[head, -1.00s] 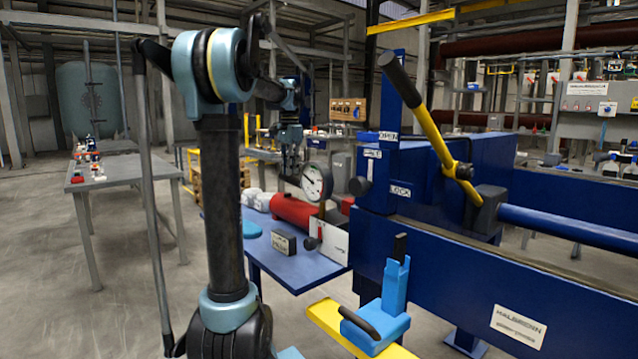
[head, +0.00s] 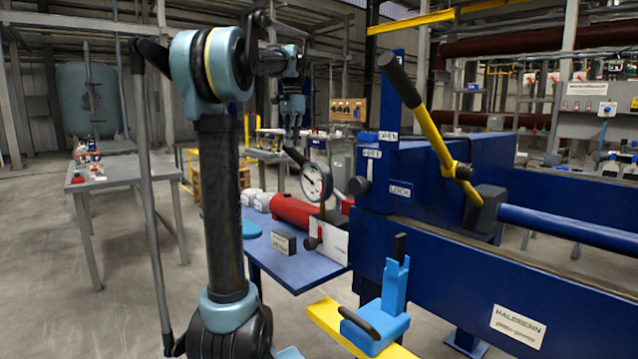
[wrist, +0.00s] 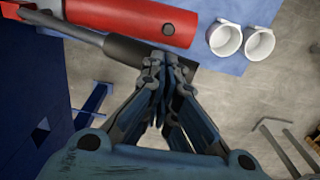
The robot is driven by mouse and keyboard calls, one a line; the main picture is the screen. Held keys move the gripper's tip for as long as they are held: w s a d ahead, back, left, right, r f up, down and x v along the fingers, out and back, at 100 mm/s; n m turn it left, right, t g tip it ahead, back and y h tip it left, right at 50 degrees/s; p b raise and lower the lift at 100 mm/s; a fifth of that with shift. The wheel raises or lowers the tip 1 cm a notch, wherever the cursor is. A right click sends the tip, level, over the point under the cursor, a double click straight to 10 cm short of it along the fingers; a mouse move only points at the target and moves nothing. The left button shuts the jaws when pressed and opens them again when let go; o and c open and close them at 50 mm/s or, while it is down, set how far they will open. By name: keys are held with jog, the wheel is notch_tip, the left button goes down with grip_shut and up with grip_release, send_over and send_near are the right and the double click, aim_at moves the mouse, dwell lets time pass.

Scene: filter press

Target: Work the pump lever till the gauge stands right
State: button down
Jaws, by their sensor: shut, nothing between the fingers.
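The pump is a red cylinder (head: 292,211) on a blue side table. Its lever has a dark grip (head: 296,157) that rises beside the gauge in the head view. In the wrist view, the grey rod and dark grip (wrist: 130,52) cross near the top. The round white gauge (head: 316,181) faces me, but its needle reading is too small to tell. My gripper (head: 292,128) is shut and empty above the grip. In the wrist view, its closed fingertips (wrist: 166,62) overlap the grip's end; the head view shows a small gap.
Two white cups (wrist: 242,42) stand beside the red cylinder. The blue press (head: 450,165) fills the right side, with a yellow lever (head: 432,130) angled up and a light-blue bracket (head: 388,308) in front. A small labelled block (head: 283,242) stands on the blue table (head: 285,262).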

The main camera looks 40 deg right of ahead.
notch_tip(320, 180, down, 10)
jog(key=w, duration=0.1)
jog(key=r, duration=0.6)
jog(key=s+r, duration=0.1)
jog(key=r, duration=0.3)
jog(key=shift+r, duration=0.1)
dwell(2.1)
